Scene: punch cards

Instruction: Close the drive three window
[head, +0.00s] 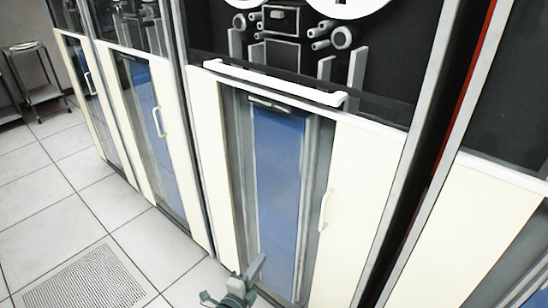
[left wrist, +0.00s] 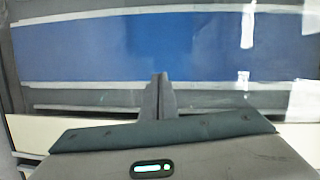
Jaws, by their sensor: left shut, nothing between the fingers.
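A tall cream tape drive cabinet (head: 375,190) stands straight ahead in the head view. Its upper dark window area shows white reels (head: 345,6) and rollers. A long white handle bar (head: 275,82) runs across the window's lower part, above a dark strip. I cannot tell exactly how far the window is lowered. No number shows on the cabinet. My left gripper (head: 258,266) is shut and empty, low in front of the cabinet's blue lower panel (head: 278,170), well below the handle. In the left wrist view, the shut fingers (left wrist: 157,95) point at the blue panel (left wrist: 130,45).
The lower door has a small white handle (head: 325,210). More cabinets stand at left (head: 150,125) and right (head: 495,215). A small table (head: 35,75) is at the far left. The tiled floor (head: 75,200) is clear, with a perforated tile (head: 95,278).

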